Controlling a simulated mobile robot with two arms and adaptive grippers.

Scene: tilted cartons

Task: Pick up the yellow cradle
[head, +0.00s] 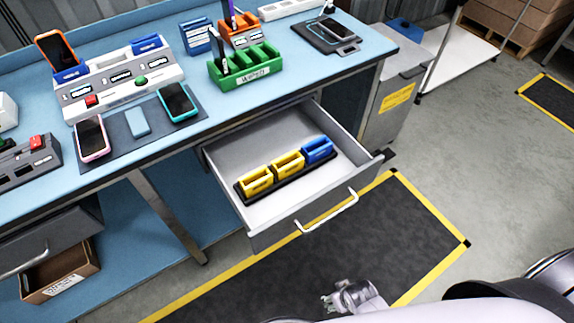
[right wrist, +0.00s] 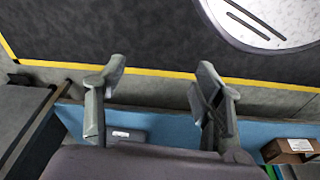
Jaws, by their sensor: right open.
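Two yellow cradles sit side by side in a black tray (head: 292,179) inside the open drawer (head: 233,143). The left yellow cradle (head: 257,181) is at the tray's left end and the other yellow cradle (head: 287,165) is in the middle. A blue cradle (head: 317,150) fills the right end. My right gripper (head: 338,297) is low in the head view, in front of the drawer and well apart from it. In the right wrist view its fingers (right wrist: 160,75) are spread with nothing between them. My left gripper is not in view.
The blue workbench (head: 215,112) above the drawer holds phones, a green rack (head: 244,68), an orange holder (head: 240,33) and a grey control box (head: 118,80). The drawer handle (head: 328,211) sticks out in front. A cardboard box (head: 60,272) lies lower left. The dark floor mat (head: 390,235) is clear.

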